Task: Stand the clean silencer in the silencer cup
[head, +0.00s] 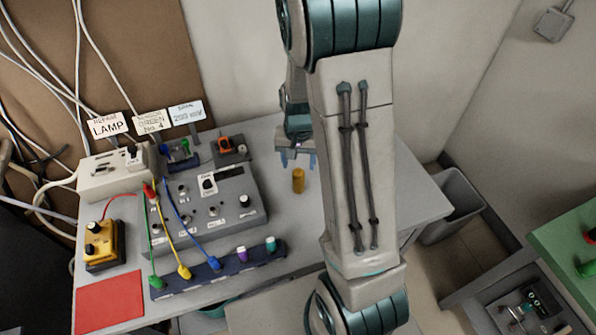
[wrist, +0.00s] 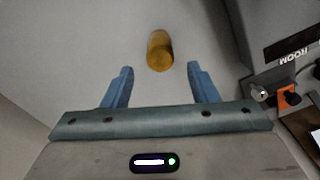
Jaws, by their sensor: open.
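A golden-brown cylinder (head: 298,181), which looks like the silencer, stands upright on the grey table, clear of other things. In the wrist view the cylinder (wrist: 160,50) is just beyond the fingertips, roughly centred between their lines. My gripper (head: 297,160) is open, with two blue fingers, and empty. It is behind the cylinder in the head view and does not visibly touch it. A small grey block with an orange part (head: 226,143) sits at the back of the table. I cannot tell whether that is the silencer cup; no cup shows clearly.
A grey control box (head: 215,205) with knobs and a strip (head: 220,275) with coloured plugs and cables fill the table's left. A yellow box (head: 103,245) and a red sheet (head: 109,301) lie further left. Table (head: 262,135) around the cylinder is bare. A bin (head: 450,205) stands right.

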